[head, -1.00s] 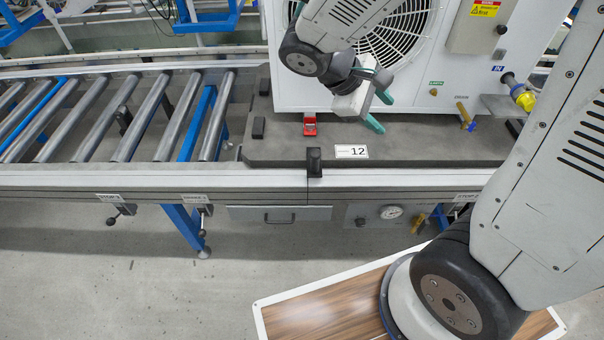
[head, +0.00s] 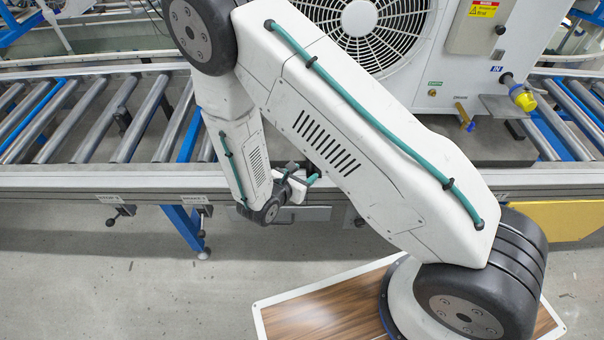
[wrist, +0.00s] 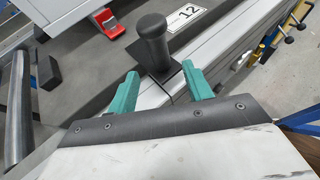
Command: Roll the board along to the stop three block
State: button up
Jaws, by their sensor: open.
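The dark grey board (head: 480,146) lies on the conveyor and carries a large white fan unit (head: 459,65). In the wrist view the board (wrist: 88,72) shows a black upright post (wrist: 152,42) at its front edge, beside a white plate marked 12 (wrist: 187,14). My gripper (wrist: 160,78) is open, its two teal fingers on either side of the post's foot, with the post just ahead of the tips; contact cannot be told. In the head view my gripper (head: 302,182) is at the conveyor's front rail.
Bare rollers (head: 110,118) run left of the board. Small levers (head: 122,212) hang below the front rail (head: 60,180). A red clip (wrist: 110,22) and a black block (wrist: 46,68) sit on the board. A yellow plug (head: 523,97) sticks out from the unit.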

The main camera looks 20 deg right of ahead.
aim_at(312, 168)
jog(key=x, duration=0.7)
grip_shut()
dwell(1.4)
